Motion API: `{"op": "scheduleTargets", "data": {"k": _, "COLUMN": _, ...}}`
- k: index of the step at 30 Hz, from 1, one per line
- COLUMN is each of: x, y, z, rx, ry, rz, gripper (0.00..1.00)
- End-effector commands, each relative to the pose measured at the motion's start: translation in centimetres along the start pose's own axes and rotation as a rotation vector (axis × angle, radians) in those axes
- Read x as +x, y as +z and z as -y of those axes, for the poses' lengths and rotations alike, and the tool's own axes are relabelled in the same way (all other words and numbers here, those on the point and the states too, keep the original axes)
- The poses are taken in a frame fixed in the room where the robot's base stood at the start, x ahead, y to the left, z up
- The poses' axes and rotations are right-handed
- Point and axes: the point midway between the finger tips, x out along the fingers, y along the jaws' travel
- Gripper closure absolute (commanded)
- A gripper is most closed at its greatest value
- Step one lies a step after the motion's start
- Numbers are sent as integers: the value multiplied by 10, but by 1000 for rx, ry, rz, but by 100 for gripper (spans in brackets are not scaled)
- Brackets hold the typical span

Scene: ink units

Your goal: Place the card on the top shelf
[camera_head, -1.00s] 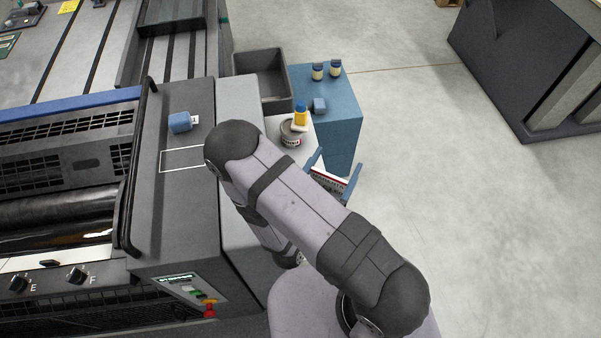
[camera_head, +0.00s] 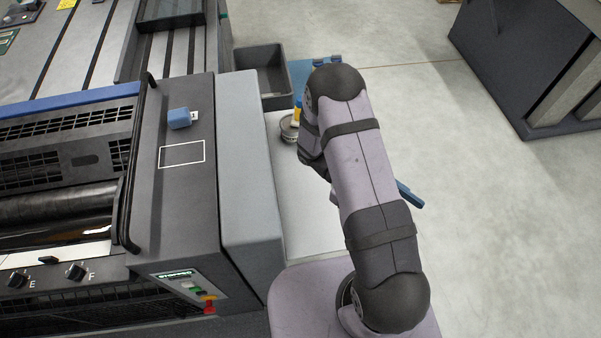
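The card is hidden now, behind my upper arm. My gripper is mostly hidden too. A blue bar (camera_head: 409,195) sticks out to the right of the arm and may be one of its fingers; I cannot tell whether it is open or holds anything. I cannot make out a clear top shelf in this view.
A white tabletop (camera_head: 303,215) lies left of my arm, beside the grey machine (camera_head: 247,165). A can (camera_head: 289,128) and a yellow bottle (camera_head: 297,116) stand partly hidden near the arm. A dark bin (camera_head: 262,75) is behind. Open floor (camera_head: 490,230) lies to the right.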

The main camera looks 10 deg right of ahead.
Motion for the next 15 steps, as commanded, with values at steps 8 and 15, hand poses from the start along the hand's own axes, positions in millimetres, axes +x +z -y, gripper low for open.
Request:
{"op": "scheduleTargets", "data": {"k": 8, "x": -15, "y": -60, "z": 66, "rx": -7, "ry": -679, "rz": -2, "gripper": 45}}
{"op": "scheduleTargets", "data": {"k": 15, "x": -71, "y": -95, "z": 101, "rx": -10, "ry": -1197, "rz": -1, "gripper": 45}}
